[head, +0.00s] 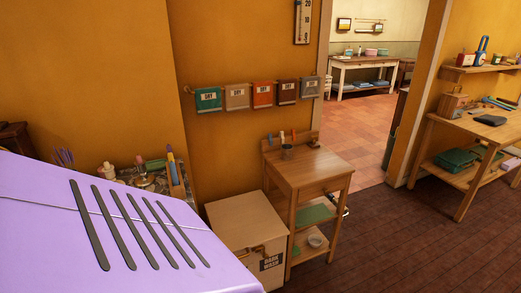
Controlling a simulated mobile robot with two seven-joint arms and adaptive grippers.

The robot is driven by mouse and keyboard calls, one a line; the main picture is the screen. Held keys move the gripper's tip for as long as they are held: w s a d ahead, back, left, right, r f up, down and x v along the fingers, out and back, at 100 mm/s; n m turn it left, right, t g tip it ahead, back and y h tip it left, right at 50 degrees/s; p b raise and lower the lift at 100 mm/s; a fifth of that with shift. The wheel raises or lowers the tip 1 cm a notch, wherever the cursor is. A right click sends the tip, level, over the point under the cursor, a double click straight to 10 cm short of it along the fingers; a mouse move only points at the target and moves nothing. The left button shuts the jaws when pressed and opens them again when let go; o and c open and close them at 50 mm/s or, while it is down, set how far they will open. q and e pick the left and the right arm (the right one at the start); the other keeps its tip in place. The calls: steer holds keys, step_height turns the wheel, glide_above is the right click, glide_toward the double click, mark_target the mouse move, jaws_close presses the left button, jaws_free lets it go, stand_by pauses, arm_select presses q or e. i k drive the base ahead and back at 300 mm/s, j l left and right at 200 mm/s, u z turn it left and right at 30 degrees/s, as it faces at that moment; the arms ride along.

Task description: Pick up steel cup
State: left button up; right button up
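Neither my left nor my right gripper is in view.
A lavender panel with dark slots (90,215) fills the near left. A cream box marked "DARK WASH" (247,222) stands left of the stand. A wooden workbench (472,134) stands at the right. Dark floor (400,245) is clear between. A doorway opens behind.

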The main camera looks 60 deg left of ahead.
mark_target(287, 152)
steer(key=u, duration=1.6)
steer(key=i+l, duration=0.2)
steer(key=i, duration=0.15)
steer(key=i+l, duration=0.25)
steer(key=i+u, duration=0.05)
steer(key=i, duration=0.05)
